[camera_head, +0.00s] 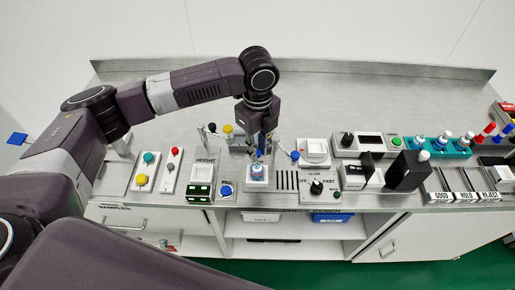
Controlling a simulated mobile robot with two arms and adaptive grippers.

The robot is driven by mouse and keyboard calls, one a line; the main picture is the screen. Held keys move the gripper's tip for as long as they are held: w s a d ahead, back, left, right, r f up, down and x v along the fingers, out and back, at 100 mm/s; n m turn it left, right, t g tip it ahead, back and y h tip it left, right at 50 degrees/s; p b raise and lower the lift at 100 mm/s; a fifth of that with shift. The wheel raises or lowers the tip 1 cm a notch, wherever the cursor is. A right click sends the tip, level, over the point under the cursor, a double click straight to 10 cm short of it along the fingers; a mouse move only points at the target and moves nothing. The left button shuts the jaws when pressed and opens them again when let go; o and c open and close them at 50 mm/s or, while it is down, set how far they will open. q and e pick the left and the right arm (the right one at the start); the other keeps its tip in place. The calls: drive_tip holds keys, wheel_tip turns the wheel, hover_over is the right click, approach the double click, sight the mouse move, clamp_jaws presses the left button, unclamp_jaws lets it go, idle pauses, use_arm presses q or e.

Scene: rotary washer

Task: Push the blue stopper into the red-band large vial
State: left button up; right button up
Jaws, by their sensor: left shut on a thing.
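My left gripper (262,147) comes in from the upper left and points straight down over the middle of the bench. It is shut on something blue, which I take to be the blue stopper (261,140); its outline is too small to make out. Just below the fingertips a small vial (258,170) stands upright in a pale block with blue marks. I cannot tell its band colour, nor whether the stopper touches its mouth. My right gripper is not in view.
Left of the vial are a height readout (200,190), a blue button (226,190) and a panel of coloured buttons (146,170). Right of it are a speed dial (316,187), a black box (407,171) and a teal rack (450,148) of vials. The bench's back strip is clear.

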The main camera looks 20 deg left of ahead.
use_arm(q)
wheel_tip(320, 180, down, 2)
drive_tip(key=shift+b, duration=0.85)
drive_tip(key=shift+f, duration=0.95)
drive_tip(key=shift+r, duration=0.15)
drive_tip(key=shift+r+p, duration=0.3)
drive_tip(key=shift+p, duration=0.4)
drive_tip(key=shift+p, duration=0.65)
